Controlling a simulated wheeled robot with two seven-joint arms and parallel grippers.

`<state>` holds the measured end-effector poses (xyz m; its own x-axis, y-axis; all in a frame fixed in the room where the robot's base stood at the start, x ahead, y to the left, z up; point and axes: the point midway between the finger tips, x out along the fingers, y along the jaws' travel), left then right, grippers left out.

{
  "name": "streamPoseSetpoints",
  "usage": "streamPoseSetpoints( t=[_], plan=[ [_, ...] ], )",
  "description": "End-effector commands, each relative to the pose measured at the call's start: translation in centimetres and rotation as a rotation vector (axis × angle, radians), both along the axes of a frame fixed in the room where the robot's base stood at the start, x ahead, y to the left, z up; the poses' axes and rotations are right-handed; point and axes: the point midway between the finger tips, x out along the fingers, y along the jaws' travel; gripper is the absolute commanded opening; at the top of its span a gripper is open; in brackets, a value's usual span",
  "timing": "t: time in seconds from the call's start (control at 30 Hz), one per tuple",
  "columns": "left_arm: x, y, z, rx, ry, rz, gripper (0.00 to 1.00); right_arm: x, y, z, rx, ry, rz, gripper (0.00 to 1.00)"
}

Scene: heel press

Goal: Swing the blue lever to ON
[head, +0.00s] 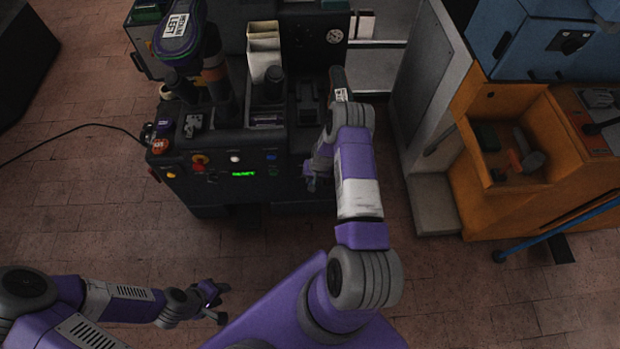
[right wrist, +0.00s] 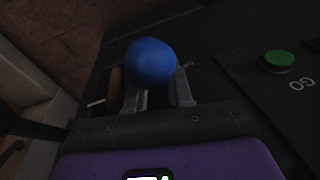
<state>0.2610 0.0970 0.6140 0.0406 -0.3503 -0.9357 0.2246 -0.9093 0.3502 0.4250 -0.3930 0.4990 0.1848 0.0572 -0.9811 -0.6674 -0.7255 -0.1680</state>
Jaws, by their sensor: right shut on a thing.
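The blue lever's round knob (right wrist: 151,62) shows in the right wrist view, between the fingers of my right gripper (right wrist: 160,92), which is shut on it. In the head view my right gripper (head: 312,180) is at the right front of the dark press (head: 215,180); there the knob is hidden behind my arm. An ON mark cannot be made out in either view. My left gripper (head: 220,302) is open and empty over the floor at the lower left, apart from the press.
A green GO button (right wrist: 278,61) is beside the lever in the right wrist view. A green display (head: 243,174) and several buttons are on the press front. An orange cabinet (head: 480,185) with a blue bar (head: 560,230) stands at the right.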

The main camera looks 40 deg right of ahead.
Motion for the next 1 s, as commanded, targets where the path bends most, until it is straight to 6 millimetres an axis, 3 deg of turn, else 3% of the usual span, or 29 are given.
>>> streamPoseSetpoints(
  t=[0.17,0.2,0.3,0.67,1.0],
  plan=[
    [0.0,0.0,0.0,0.000,0.000,0.000,0.39,0.0,0.1,0.0,0.000,0.002,0.001,0.00],
    [0.0,0.0,0.0,0.000,0.000,0.000,0.39,0.0,0.1,0.0,0.000,0.002,0.002,0.26],
    [0.0,0.0,0.0,0.000,0.000,0.000,0.39,0.0,0.0,0.0,0.000,0.001,0.002,0.41],
    [0.0,0.0,0.3,0.000,0.000,0.000,0.39,0.0,0.0,0.6,-0.001,-0.001,0.002,0.41],
    [0.0,0.0,2.1,0.000,0.000,0.000,0.39,-1.0,-0.3,6.1,-0.001,-0.001,0.002,0.41]
  ],
)
